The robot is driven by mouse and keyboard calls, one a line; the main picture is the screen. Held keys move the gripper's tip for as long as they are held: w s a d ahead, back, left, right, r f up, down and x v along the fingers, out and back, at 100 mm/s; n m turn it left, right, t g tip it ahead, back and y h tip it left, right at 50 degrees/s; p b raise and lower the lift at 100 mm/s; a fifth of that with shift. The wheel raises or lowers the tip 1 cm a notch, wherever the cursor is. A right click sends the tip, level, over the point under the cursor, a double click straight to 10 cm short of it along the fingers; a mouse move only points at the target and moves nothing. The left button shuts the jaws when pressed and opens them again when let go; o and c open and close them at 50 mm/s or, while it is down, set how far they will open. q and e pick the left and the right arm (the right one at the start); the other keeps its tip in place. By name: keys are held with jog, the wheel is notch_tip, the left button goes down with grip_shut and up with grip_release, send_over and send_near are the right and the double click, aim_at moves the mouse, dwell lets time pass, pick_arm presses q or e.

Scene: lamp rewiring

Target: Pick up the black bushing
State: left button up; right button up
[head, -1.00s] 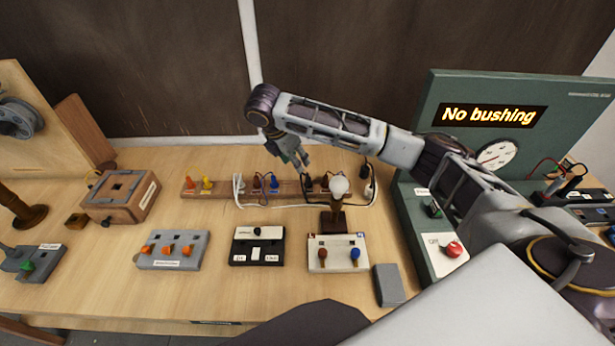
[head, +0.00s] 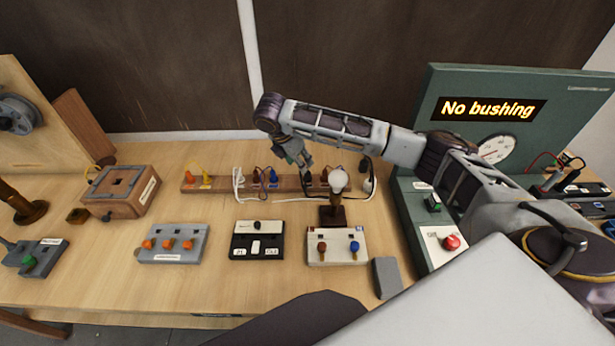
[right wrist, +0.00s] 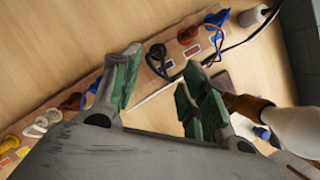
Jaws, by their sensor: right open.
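The black bushing (right wrist: 157,55) stands on the wooden rack (right wrist: 140,78), between the blue and brown ones, with a dark cord looped by it. My right gripper (head: 304,172) is over the rack's right half in the head view. In the right wrist view its green-padded fingers (right wrist: 160,92) are apart with nothing between them, and the black bushing shows beyond the gap. In the head view the gripper largely covers the spot of the black bushing. My left gripper is not in view.
The rack also holds orange (head: 188,176), yellow (head: 206,179), white, brown and blue (head: 273,177) pieces. A bulb on a stand (head: 338,181) is close to the gripper's right. White and dark cords lie around. A green panel (head: 520,95) reading "No bushing" stands at the right.

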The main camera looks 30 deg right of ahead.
aim_at(307, 173)
jog(key=shift+x, duration=1.9)
jog(key=shift+p+x, duration=0.55)
jog(key=shift+x, duration=2.1)
jog(key=shift+w+r, duration=0.1)
jog(key=shift+w, duration=0.05)
jog(key=c, duration=0.9)
jog(key=shift+c, duration=0.2)
jog(key=shift+r, duration=0.15)
notch_tip(307, 173, up, 10)
jog(key=b, duration=0.1)
jog(key=shift+f, duration=0.25)
